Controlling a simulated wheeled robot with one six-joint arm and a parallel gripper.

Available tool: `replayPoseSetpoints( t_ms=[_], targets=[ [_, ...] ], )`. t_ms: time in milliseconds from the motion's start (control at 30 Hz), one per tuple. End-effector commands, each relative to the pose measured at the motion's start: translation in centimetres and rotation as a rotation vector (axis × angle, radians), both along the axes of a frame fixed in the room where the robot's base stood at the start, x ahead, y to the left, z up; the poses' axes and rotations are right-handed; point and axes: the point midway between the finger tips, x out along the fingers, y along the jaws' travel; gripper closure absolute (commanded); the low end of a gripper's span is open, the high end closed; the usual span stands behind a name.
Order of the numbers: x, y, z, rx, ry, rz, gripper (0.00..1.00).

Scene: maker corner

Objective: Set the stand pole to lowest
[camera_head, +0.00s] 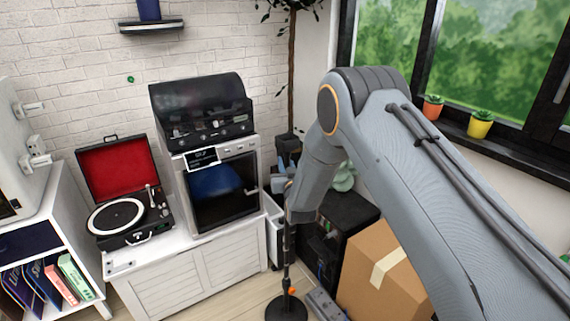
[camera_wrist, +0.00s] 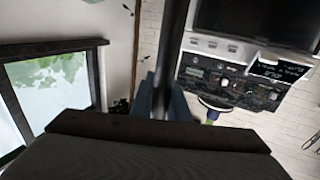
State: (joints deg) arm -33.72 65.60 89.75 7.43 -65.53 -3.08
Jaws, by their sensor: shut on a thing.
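The stand has a dark upright pole (camera_head: 287,268) rising from a round black base (camera_head: 286,308) on the floor, in the lower middle of the head view. In the wrist view the pole (camera_wrist: 172,45) runs from the top edge down to my gripper (camera_wrist: 161,103). The blue-grey fingers are shut on the pole, one on each side. In the head view my arm and wrist cover most of the gripper and the middle of the pole. The stand's top and any height clamp cannot be made out.
A cardboard box (camera_head: 372,275) and a black cabinet (camera_head: 345,220) stand right of the pole. A white low cabinet (camera_head: 190,272) carries a record player (camera_head: 122,220) and an oven-like machine (camera_head: 222,190) to the left. Plant pots line the window sill. A little floor shows left of the base.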

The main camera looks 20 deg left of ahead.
Motion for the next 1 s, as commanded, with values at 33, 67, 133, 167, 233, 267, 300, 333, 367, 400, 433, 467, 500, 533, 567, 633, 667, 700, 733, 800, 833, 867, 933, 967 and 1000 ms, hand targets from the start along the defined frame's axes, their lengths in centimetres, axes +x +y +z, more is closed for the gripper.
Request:
replayPoseSetpoints(
  t_ms=[33,67,133,167,233,267,300,333,367,400,433,467,500,533,567,633,667,700,733,800,833,867,933,967,1000],
  targets=[
    [0.0,0.0,0.0,0.000,0.000,0.001,1.00],
    [0.0,0.0,-0.1,0.000,0.000,0.001,1.00],
    [0.0,0.0,-0.5,0.000,0.000,0.001,1.00],
    [0.0,0.0,-0.7,0.000,0.001,0.001,1.00],
    [0.0,0.0,-1.4,-0.001,0.002,0.001,1.00],
    [0.0,0.0,-1.8,-0.001,0.002,0.001,1.00],
    [0.0,0.0,-2.4,-0.001,0.002,0.001,1.00],
    [0.0,0.0,-3.0,-0.001,0.002,0.001,1.00],
    [0.0,0.0,-3.5,-0.001,0.002,0.001,1.00],
    [0.1,0.0,-4.4,-0.001,0.003,0.000,1.00],
    [0.1,0.0,-5.1,-0.001,0.003,0.000,1.00],
    [0.1,0.0,-5.8,-0.001,0.003,0.001,1.00],
    [0.1,0.0,-6.8,-0.002,0.004,0.001,1.00],
    [0.1,0.0,-7.5,-0.002,0.004,0.001,1.00],
    [0.1,0.0,-8.3,-0.003,0.003,0.001,1.00],
    [0.1,0.0,-10.1,-0.003,0.003,0.001,1.00],
    [0.1,0.0,-10.9,-0.003,0.003,0.001,1.00],
    [0.0,0.0,-12.0,-0.003,0.004,0.002,1.00],
    [0.0,0.0,-12.8,-0.004,0.005,0.002,1.00],
    [0.0,0.0,-14.6,-0.004,0.005,0.002,1.00],
    [0.0,0.0,-15.4,-0.003,0.004,0.002,1.00],
    [0.0,0.0,-16.2,-0.003,0.004,0.002,1.00],
    [0.0,0.0,-18.1,-0.004,0.006,0.002,1.00],
    [0.0,0.0,-18.9,-0.004,0.006,0.002,1.00],
    [0.0,0.0,-19.9,-0.004,0.005,0.001,1.00]
  ],
)
